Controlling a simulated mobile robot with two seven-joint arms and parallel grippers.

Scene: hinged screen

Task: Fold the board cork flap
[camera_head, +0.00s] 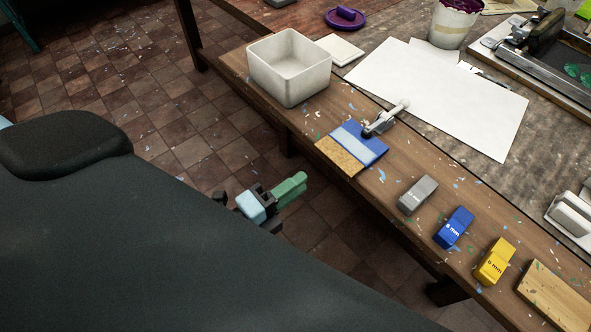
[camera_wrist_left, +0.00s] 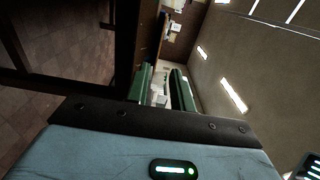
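The board (camera_head: 366,137) is blue with a pale blue strip, and it lies at the front edge of the table. Its tan cork flap (camera_head: 340,157) lies flat along the side nearest me, at the table edge. A metal clamp with a pale handle (camera_head: 393,115) sits at the board's far side. My left gripper (camera_head: 294,188), with green fingers, is off the table's front edge, to the lower left of the flap and apart from it. In the left wrist view its two fingers (camera_wrist_left: 162,88) stand apart with a gap between them. My right gripper is not in view.
A white bin (camera_head: 290,68) stands left of the board. Grey (camera_head: 418,194), blue (camera_head: 454,228) and yellow (camera_head: 494,262) blocks line the front edge to the right. White paper (camera_head: 440,95) lies behind. The floor beside the table is clear.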

